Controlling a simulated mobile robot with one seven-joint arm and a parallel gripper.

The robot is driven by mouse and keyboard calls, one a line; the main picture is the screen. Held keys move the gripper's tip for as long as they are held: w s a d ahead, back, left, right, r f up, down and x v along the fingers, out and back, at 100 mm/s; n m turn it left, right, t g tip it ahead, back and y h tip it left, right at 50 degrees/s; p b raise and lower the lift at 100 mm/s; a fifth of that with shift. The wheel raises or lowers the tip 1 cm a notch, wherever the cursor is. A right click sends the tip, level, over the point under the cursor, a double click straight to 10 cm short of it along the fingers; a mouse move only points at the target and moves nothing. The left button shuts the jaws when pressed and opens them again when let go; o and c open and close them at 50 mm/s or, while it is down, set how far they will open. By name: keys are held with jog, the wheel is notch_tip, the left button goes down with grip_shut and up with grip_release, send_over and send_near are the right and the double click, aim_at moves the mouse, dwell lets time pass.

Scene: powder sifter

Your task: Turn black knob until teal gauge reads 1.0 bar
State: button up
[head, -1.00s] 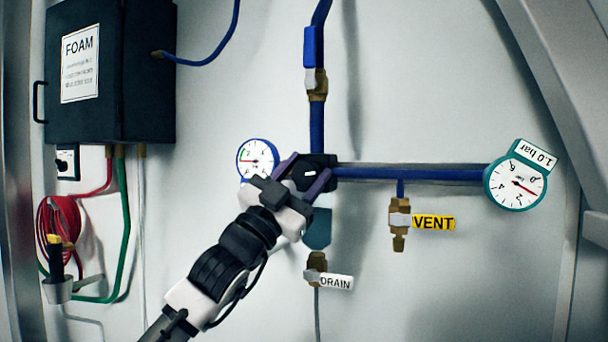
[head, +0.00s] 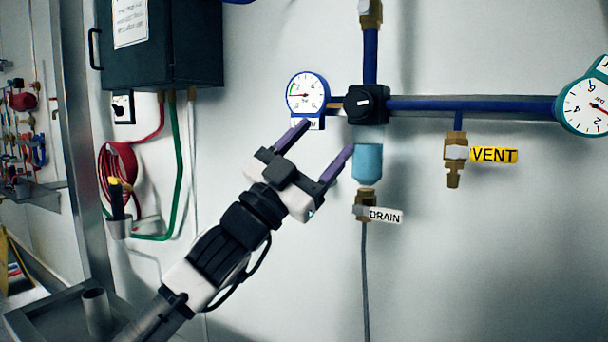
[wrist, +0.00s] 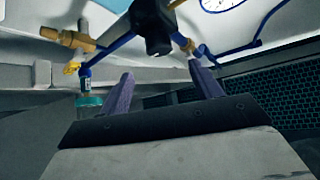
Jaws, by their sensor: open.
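The black knob (head: 367,104) sits at the pipe junction on the wall, and it also shows in the wrist view (wrist: 154,25). The teal gauge (head: 585,107) is at the right end of the blue pipe, partly cut off by the frame edge. Its red needle points right and slightly down; the exact reading is too small to tell. My gripper (head: 328,137) is open and empty, below and left of the knob, with its purple fingers apart from it. In the wrist view, the gripper (wrist: 164,80) has the knob beyond its fingertips.
A blue-rimmed gauge (head: 308,94) is left of the knob. The teal bowl (head: 367,163) and DRAIN valve (head: 365,205) hang below it. The VENT valve (head: 455,155) hangs right.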

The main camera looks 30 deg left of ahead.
jog(key=shift+b+v, duration=0.35)
jog(key=shift+v, duration=1.5)
